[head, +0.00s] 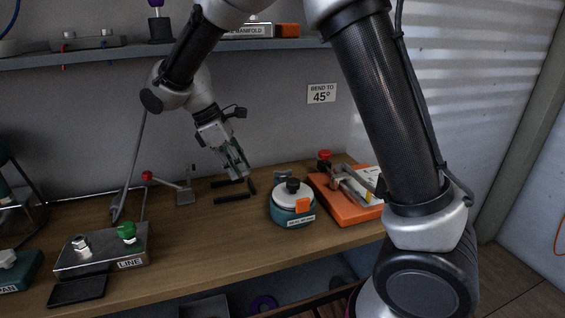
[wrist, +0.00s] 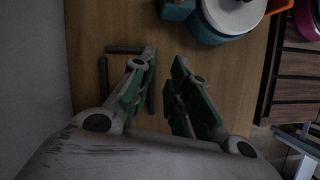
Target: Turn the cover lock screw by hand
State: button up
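A teal round pot (head: 291,214) with a white lid (head: 283,195) stands on the wooden bench. A black knob (head: 292,185) sits on top of the lid, and an orange block (head: 303,205) is at its front right. I cannot tell for sure which part is the cover lock screw. My gripper (head: 243,176) is above the bench, left of and behind the pot, pointing down. In the wrist view my gripper (wrist: 166,62) is open with nothing between its fingers. The white lid (wrist: 232,12) is cut off at the top edge there.
Several dark bars (head: 232,198) lie on the bench (head: 190,245) below my gripper. An orange base (head: 345,207) with a clamp and red knob stands right of the pot. A grey LINE box (head: 100,255) with a green knob is at left. A shelf (head: 130,55) runs above.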

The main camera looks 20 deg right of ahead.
aim_at(286, 170)
jog(key=s+d, duration=0.1)
jog(key=d, duration=0.3)
jog(key=s+d, duration=0.1)
jog(key=d, duration=0.7)
jog(key=shift+s, duration=0.4)
jog(key=shift+f, duration=0.55)
grip_shut()
